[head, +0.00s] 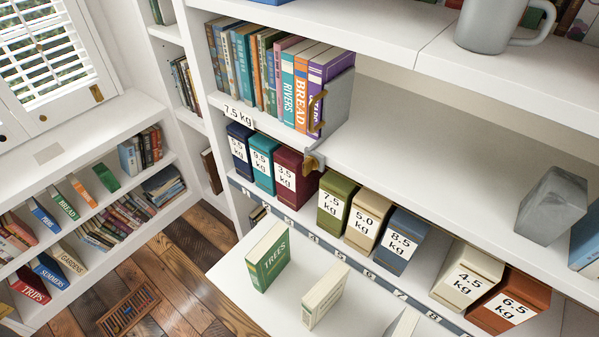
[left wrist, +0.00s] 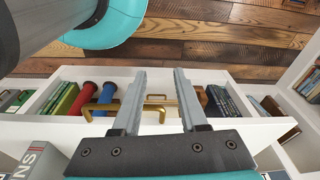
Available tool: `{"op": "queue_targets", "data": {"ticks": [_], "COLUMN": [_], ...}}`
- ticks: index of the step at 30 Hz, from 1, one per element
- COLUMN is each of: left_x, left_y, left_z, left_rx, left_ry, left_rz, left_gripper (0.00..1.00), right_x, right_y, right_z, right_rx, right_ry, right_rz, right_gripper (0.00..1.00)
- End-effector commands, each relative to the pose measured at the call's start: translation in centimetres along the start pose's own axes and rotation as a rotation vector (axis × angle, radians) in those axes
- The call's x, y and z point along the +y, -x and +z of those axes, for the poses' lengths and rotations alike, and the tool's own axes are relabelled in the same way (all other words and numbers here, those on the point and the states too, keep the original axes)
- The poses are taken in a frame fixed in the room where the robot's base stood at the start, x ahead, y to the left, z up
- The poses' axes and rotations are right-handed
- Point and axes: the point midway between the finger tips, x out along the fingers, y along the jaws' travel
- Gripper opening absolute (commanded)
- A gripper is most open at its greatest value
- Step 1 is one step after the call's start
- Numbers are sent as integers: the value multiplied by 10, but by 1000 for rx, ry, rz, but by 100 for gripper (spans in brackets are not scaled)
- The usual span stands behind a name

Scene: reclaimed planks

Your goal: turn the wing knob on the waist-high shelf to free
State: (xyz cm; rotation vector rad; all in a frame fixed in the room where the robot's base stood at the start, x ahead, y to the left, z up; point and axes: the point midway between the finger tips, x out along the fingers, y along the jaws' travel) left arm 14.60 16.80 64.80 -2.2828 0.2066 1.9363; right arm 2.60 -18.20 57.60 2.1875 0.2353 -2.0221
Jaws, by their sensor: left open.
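The wing knob (head: 312,162) is a small brass piece on a grey clamp at the front edge of the middle shelf (head: 425,165), below the grey bookend (head: 340,103) beside the row of books. Its exact turn position is too small to tell. My left gripper (left wrist: 157,73) shows only in the left wrist view, with its two fingers apart and nothing between them. A brass bar handle (left wrist: 100,107) on a white front lies beyond the fingers. The wing knob cannot be made out in that view. My right gripper is in neither view.
Weight-labelled boxes (head: 338,203) stand in a row below the knob. A white surface (head: 235,265) carries a green book (head: 265,256) and a cream book (head: 325,295). A grey block (head: 547,205) stands at right.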

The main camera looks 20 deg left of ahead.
Motion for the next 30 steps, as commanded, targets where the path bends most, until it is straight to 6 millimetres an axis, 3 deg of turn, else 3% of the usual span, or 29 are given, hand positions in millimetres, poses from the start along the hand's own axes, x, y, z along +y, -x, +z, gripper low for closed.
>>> {"op": "queue_targets", "data": {"ticks": [1, 6, 15, 21, 30], "left_x": [-1, -4, -8, -10, -12], "left_y": [14, 59, 157, 221, 290], "left_z": [-15, -52, -99, -111, -112], "left_rx": [15, 42, 93, 120, 149], "left_ry": [2, 9, 17, 22, 25], "left_rz": [-1, -5, -11, -17, -22], "left_gripper": [42, 42, 42, 42, 42], "right_x": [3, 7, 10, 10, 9], "right_y": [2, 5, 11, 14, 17], "right_z": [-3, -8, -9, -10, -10], "right_rx": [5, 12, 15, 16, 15], "right_ry": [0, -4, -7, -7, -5], "right_rz": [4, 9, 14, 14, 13], "right_gripper": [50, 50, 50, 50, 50]}}
